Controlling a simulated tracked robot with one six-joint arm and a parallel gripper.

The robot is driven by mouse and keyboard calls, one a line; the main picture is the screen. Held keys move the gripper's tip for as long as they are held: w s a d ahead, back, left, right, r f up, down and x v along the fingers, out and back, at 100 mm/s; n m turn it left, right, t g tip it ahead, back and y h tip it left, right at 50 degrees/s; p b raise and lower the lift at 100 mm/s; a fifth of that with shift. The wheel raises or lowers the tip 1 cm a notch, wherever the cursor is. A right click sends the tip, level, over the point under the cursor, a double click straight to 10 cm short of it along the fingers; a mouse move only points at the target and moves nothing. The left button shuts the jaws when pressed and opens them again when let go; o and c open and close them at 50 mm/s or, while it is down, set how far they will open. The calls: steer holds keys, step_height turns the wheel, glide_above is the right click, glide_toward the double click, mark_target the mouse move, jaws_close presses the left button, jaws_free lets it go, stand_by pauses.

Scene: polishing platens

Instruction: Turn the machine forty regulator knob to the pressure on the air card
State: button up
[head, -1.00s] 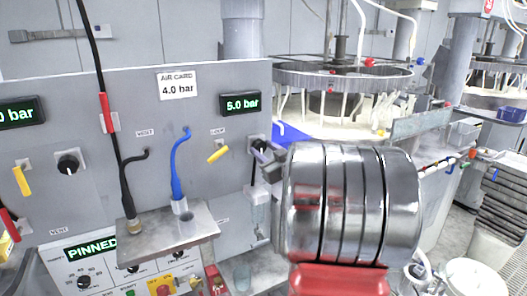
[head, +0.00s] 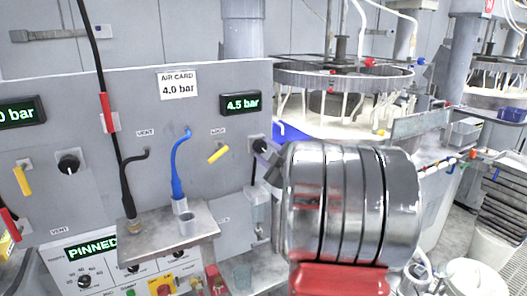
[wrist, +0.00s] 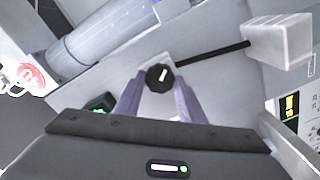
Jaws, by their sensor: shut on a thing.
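The air card (head: 179,85) on the grey panel reads 4.0 bar. The green display (head: 241,103) to its right reads 4.5 bar. Below that display is the black regulator knob (head: 257,146), partly hidden by my gripper. In the wrist view the knob (wrist: 160,77) has a white pointer mark and sits between my gripper's two pale fingertips (wrist: 159,88). My gripper (head: 268,157) is shut on the knob in the head view, with my arm reaching in from the right.
A yellow lever (head: 218,154) sits left of the knob. A blue hose (head: 179,163) and a black hose (head: 123,178) run down to a metal shelf (head: 150,240). A second black knob (head: 69,162) and another green display (head: 18,113) are at the left.

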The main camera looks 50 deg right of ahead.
steer(key=shift+w+a+n, duration=0.1)
steer(key=shift+a+n, duration=0.05)
steer(key=shift+n, duration=0.45)
steer(key=o, duration=0.8)
steer(key=shift+f, duration=0.1)
steer(key=shift+o, duration=1.2)
steer(key=v, duration=1.3)
steer(key=shift+s, duration=0.4)
